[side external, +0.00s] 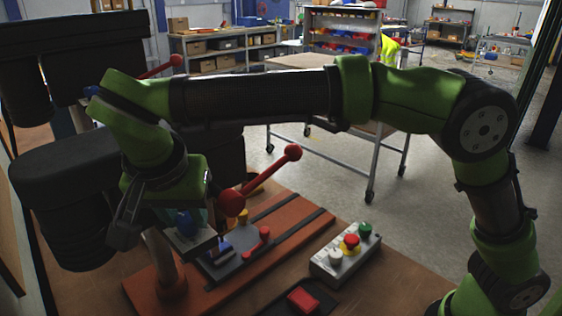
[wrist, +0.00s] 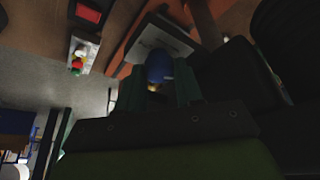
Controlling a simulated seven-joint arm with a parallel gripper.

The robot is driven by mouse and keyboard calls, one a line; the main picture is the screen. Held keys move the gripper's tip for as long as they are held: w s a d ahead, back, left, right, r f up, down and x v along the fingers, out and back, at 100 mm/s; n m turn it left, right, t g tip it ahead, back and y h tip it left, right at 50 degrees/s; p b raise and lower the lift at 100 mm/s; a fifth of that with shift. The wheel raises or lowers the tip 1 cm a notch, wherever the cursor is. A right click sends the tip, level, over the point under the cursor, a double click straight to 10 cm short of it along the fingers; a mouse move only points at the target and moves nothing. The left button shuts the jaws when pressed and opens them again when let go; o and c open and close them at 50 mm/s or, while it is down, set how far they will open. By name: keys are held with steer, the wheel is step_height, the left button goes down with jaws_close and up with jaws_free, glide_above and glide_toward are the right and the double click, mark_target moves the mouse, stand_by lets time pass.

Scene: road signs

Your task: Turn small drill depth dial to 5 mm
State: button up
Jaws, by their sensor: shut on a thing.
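The small drill (side external: 70,175) has a dark head at the left of the side external view, over a red-brown base. Its depth dial shows as a blue knob (side external: 183,219) by a light grey plate (side external: 196,243). In the wrist view the blue knob (wrist: 158,66) stands in front of the grey plate (wrist: 163,38), which has faint dark marks. My gripper (side external: 181,222) is shut on the blue knob; in the wrist view its teal fingers (wrist: 160,82) lie on both sides of it. The dial's pointer and its reading cannot be made out.
A red-balled lever (side external: 262,176) rises just right of my gripper. A vise with a blue part (side external: 220,250) sits on the base below. A control box with buttons (side external: 345,255) and a red button pad (side external: 303,301) stand at right. Another drill (side external: 85,60) stands behind.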

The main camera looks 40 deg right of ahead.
mark_target(184, 249)
steer(key=shift+m, duration=0.3)
steer(key=o, duration=1)
steer(key=v, duration=0.7)
steer(key=shift+a+r, duration=0.1)
steer(key=shift+r, duration=0.15)
